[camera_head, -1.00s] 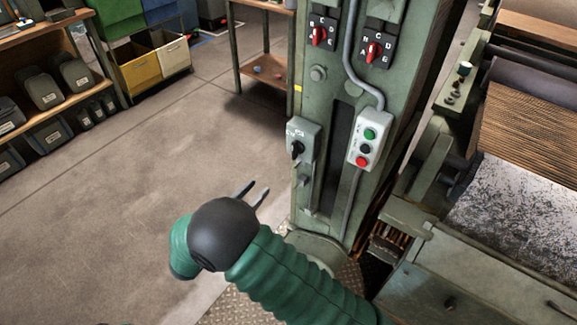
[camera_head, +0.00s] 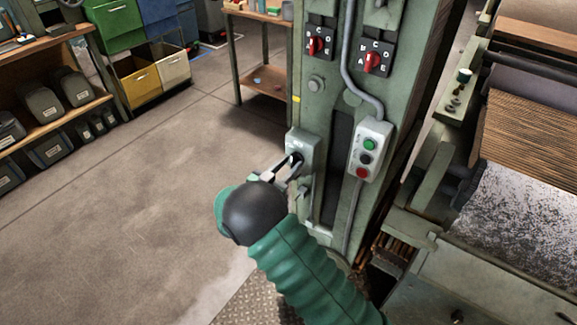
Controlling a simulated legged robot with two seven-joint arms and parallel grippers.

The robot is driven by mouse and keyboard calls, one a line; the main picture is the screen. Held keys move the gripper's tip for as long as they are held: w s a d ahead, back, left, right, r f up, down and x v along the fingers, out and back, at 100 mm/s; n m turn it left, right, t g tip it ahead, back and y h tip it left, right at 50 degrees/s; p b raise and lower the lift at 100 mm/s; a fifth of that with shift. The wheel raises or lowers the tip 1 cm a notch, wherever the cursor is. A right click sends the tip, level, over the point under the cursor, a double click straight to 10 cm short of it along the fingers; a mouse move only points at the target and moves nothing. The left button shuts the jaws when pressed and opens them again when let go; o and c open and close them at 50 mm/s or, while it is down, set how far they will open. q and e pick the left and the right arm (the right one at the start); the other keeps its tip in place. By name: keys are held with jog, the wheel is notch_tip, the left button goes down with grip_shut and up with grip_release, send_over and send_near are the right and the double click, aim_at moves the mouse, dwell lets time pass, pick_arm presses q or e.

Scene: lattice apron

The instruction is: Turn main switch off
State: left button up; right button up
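The main switch is most likely the black rotary knob (camera_head: 296,158) on a small grey-green box (camera_head: 303,143), low on the left of the green machine column. My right gripper (camera_head: 289,165) reaches up to this knob from below left. Its two fingers are apart, with the tips right at the knob, one on each side as far as I can see. The fingers partly cover the knob, so I cannot tell if they touch it or how the knob is turned. My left gripper is not in view.
A push-button box (camera_head: 369,150) with green, black and red buttons sits right of the knob. Two red selector switches (camera_head: 316,45) (camera_head: 373,61) are higher up. A grey conduit (camera_head: 348,60) runs down the column (camera_head: 325,105). The floor (camera_head: 130,190) at left is clear.

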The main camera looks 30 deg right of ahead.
jog(key=shift+c, duration=0.3)
grip_shut()
